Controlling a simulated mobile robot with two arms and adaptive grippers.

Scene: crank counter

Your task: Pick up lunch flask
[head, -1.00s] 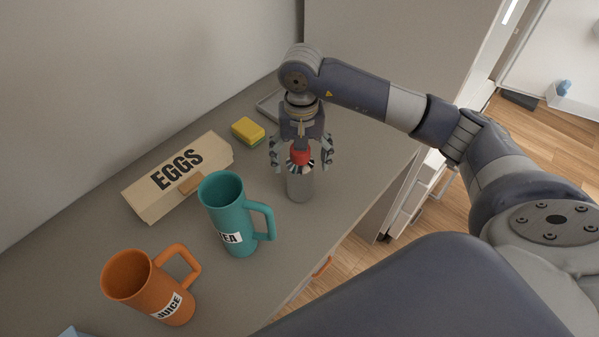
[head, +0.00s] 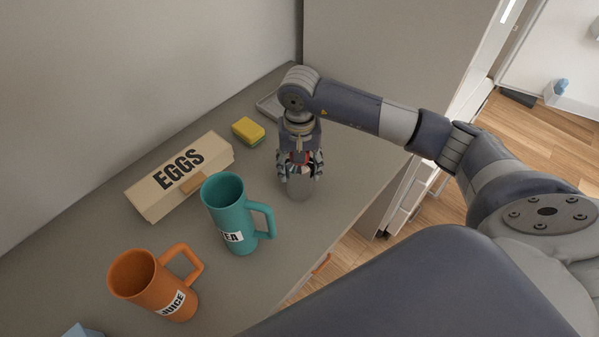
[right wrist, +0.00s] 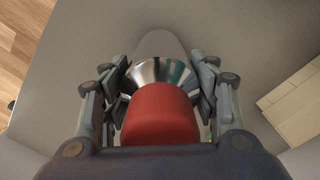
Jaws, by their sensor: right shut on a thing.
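The lunch flask (head: 299,188) is a grey metal bottle with a red cap, upright on the counter right of the teal mug. In the right wrist view its red cap (right wrist: 160,113) and shiny metal shoulder lie between the fingers. My right gripper (head: 300,178) points down over the flask and is shut on its upper part; the fingers also show in the right wrist view (right wrist: 160,90). The gripper hides most of the cap in the head view. My left gripper is not in view.
A teal mug (head: 226,208) marked TEA and an orange mug (head: 140,282) marked JUICE stand left of the flask. An egg carton (head: 178,176), a yellow sponge (head: 248,131) and a grey tray (head: 268,106) lie farther back. The counter (head: 340,185) is clear right of the flask.

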